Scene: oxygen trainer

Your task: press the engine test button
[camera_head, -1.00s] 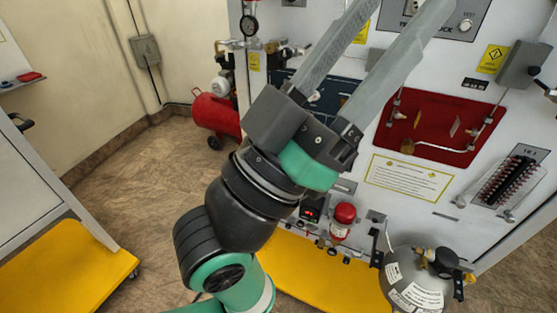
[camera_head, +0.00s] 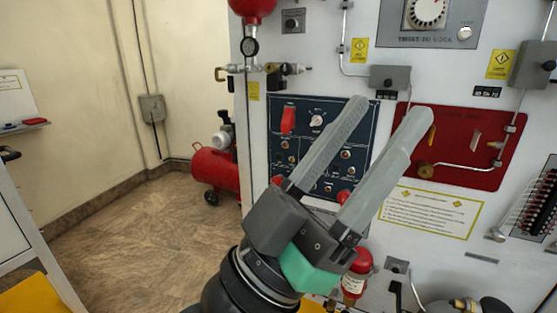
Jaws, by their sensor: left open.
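My left gripper (camera_head: 390,108) is open and empty. Its two grey fingers point up and right in front of the trainer wall, and its arm comes up from the bottom. A dark blue control panel (camera_head: 279,108) with a red switch cover (camera_head: 288,119), a knob and several small switches is partly hidden behind the fingers. A white round button (camera_head: 464,33) with a small label, perhaps TEST, is on a grey panel (camera_head: 396,38) at upper right, beside a dial. I cannot tell which control is the engine test button. My right gripper is out of view.
A red recessed panel (camera_head: 470,164) with pipework is right of the fingers. A red bottle (camera_head: 355,276) and a dark cylinder (camera_head: 484,309) are low. A red compressor tank (camera_head: 214,167) stands on the floor at left. The floor at left is open.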

